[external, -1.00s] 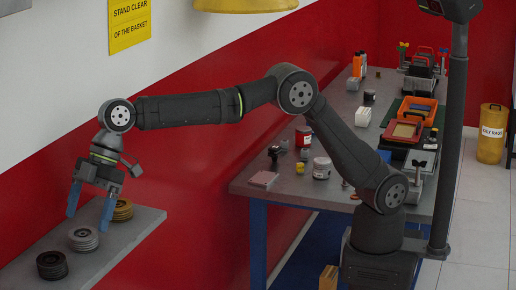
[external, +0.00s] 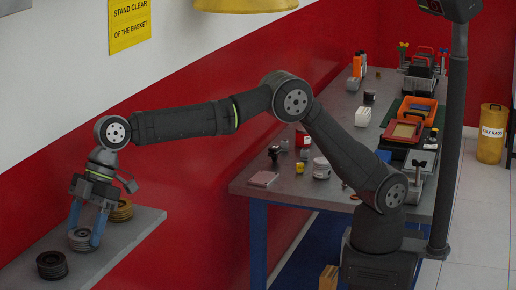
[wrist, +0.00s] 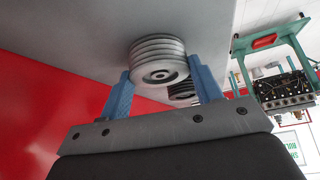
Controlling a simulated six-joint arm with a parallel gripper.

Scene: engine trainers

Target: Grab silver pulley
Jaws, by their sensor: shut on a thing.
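The silver pulley (external: 82,240) is a grooved disc stack on the grey shelf, between the black pulley (external: 52,265) and the brass-coloured pulley (external: 121,210). My gripper (external: 86,238) is down over it, with its blue fingers shut on its two sides. In the wrist view the silver pulley (wrist: 158,62) sits between the two blue fingertips (wrist: 158,75). It appears to rest on the shelf still; I cannot see a gap under it.
The grey shelf (external: 110,243) runs along the red wall, with bare surface toward its front edge. A workbench (external: 265,188) with tools, jars and orange trays stands to the right. In the wrist view a dark pulley (wrist: 182,90) shows partly behind the silver one.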

